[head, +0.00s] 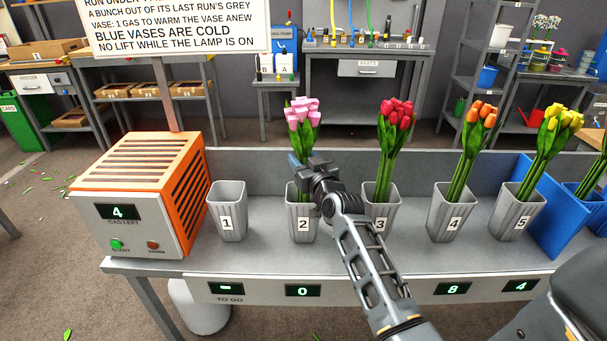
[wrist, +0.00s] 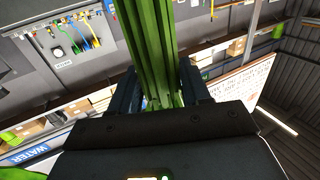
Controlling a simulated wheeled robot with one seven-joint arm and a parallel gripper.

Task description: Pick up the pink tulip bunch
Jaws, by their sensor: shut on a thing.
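The pink tulip bunch (head: 302,113) stands upright in the grey vase labelled 2 (head: 292,212). My gripper (head: 300,168) is at its stems, just above the vase rim, and hides part of them. In the wrist view, the green stems (wrist: 150,50) run between the two dark fingers of my gripper (wrist: 160,88), which is shut on them. The blossoms are outside the wrist view.
Grey vase 1 (head: 227,212) is empty. Red (head: 394,112), orange (head: 481,113) and yellow (head: 562,119) tulips stand in grey vases to the right, near a blue vase (head: 556,212). The orange heater (head: 150,170) reads 4 gas left. The display under vase 2 (head: 303,291) reads 0.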

